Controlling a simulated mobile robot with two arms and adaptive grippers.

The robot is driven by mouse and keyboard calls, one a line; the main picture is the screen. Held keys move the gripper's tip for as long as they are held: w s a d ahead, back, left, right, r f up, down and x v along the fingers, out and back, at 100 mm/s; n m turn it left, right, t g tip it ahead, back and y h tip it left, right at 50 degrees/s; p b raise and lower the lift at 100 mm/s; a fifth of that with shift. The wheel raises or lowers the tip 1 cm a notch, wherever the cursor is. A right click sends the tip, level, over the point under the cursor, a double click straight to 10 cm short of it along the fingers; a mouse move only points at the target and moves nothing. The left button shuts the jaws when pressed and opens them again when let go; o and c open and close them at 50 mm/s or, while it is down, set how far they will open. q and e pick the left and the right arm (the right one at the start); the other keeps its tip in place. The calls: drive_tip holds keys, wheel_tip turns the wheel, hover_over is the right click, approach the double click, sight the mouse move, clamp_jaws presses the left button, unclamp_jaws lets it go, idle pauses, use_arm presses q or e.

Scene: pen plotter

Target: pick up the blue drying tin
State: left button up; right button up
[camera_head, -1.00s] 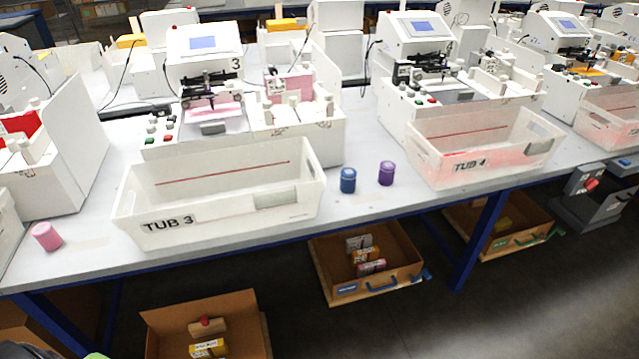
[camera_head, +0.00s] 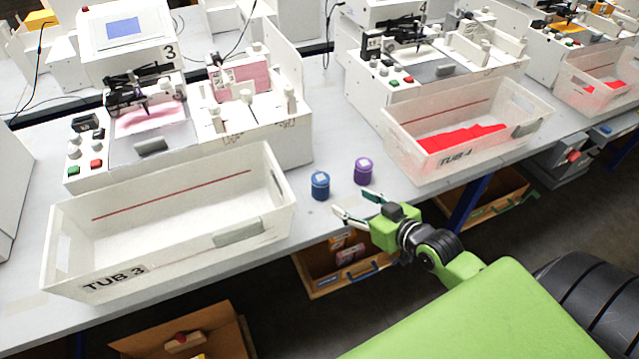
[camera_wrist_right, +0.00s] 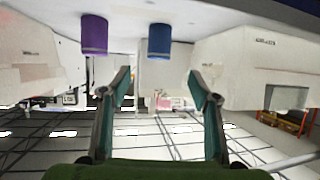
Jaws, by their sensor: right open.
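The blue drying tin (camera_head: 320,186) stands upright on the table between two white tubs, near the front edge. My right gripper (camera_head: 355,205) is open and empty, just to the right and in front of the blue tin, apart from it. In the right wrist view, which looks upside down, the blue tin (camera_wrist_right: 160,42) is beyond the gap between the open fingers (camera_wrist_right: 160,85). A purple tin (camera_head: 363,171) stands to the right of the blue one; it also shows in the wrist view (camera_wrist_right: 95,35). My left gripper is not in view.
Tub 3 (camera_head: 150,262) stands left of the tins and Tub 4 (camera_head: 405,150) to their right. Plotter machines stand behind. The grey tabletop (camera_head: 335,160) around the tins is bare.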

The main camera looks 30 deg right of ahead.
drive_tip(key=r, duration=0.1)
approach(322, 179)
drive_tip(key=w+f, duration=0.2)
drive_tip(key=shift+w+a+p, duration=0.3)
drive_tip(key=shift+a, duration=0.1)
drive_tip(key=shift+w, duration=0.25)
drive_tip(key=x, duration=0.2)
drive_tip(key=p+x, duration=0.1)
drive_tip(key=x, duration=0.1)
drive_tip(key=shift+w+d+r, duration=0.25)
drive_tip(key=shift+w+a+f, duration=0.1)
drive_tip(key=shift+w+f, duration=0.05)
drive_tip(key=shift+w, duration=0.15)
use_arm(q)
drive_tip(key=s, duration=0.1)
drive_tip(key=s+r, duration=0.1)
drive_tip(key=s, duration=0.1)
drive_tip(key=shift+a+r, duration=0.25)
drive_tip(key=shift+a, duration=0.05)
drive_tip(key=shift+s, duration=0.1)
use_arm(e)
drive_tip(key=c, duration=1.2)
